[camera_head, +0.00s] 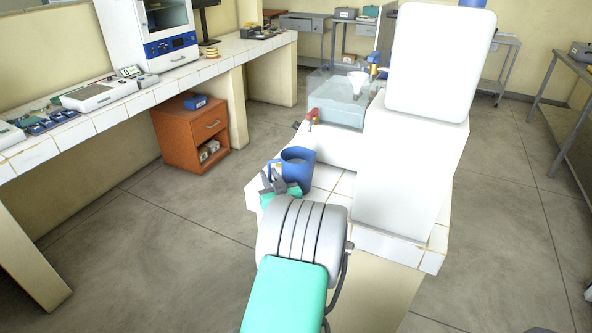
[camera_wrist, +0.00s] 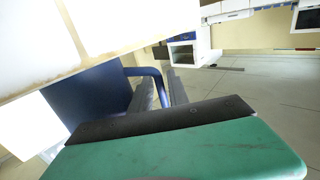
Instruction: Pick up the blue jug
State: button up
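The blue jug (camera_head: 299,167) stands upright on the white tiled bench in the head view, with its handle on the left side. In the wrist view the jug's dark blue body (camera_wrist: 90,100) fills the left part, and its handle curves out to the right. My gripper (camera_head: 277,179) is at the handle side of the jug. In the wrist view my gripper's grey fingers (camera_wrist: 162,95) lie on either side of the handle. Whether they press on it or leave a gap does not show clearly.
A large white device (camera_head: 420,130) stands on the bench right of the jug. A clear basin (camera_head: 340,103) with a funnel and red and blue valves is behind it. An orange cabinet (camera_head: 190,133) stands under the left counter. Open floor lies between the benches.

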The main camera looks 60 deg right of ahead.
jog(key=shift+c, duration=0.4)
grip_shut()
jog(key=shift+r, duration=0.1)
dwell(0.9)
